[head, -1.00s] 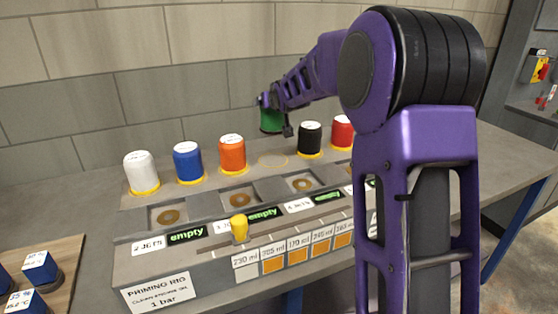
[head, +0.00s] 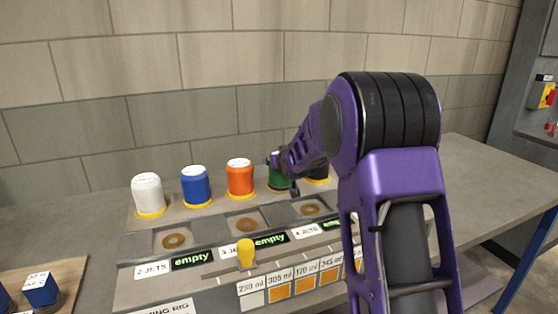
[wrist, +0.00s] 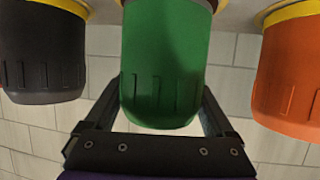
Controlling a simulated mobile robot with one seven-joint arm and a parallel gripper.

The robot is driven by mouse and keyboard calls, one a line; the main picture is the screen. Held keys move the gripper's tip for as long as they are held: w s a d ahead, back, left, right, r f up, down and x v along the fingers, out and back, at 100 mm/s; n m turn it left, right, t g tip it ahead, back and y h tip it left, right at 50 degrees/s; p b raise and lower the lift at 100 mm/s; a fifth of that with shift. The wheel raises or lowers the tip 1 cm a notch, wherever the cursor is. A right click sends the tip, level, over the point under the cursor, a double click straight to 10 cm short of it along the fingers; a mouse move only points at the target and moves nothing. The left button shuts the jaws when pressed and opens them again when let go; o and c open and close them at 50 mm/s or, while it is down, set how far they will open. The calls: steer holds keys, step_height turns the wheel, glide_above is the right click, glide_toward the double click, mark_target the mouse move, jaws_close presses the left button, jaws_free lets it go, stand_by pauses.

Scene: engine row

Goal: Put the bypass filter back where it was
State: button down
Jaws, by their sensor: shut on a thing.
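My gripper (head: 284,168) is shut on a green filter (wrist: 165,60). In the head view the green filter (head: 277,180) is upright in the back row, between the orange filter (head: 240,178) and the black filter (head: 317,172). It is over or on its yellow-edged seat; I cannot tell whether it touches. In the wrist view, which is upside down, the black filter (wrist: 42,50) is at the left and the orange filter (wrist: 288,75) at the right, both apart from the green one. No label on the green filter is readable.
A blue filter (head: 195,186) and a white filter (head: 147,195) stand further left. In front are recessed round sockets (head: 246,224), "empty" displays (head: 192,260) and a yellow knob (head: 246,254). A block wall is behind. My arm hides the row's right end.

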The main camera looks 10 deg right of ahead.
steer(key=shift+f, duration=0.15)
jaws_free()
steer(key=shift+r, duration=0.25)
steer(key=v, duration=1.2)
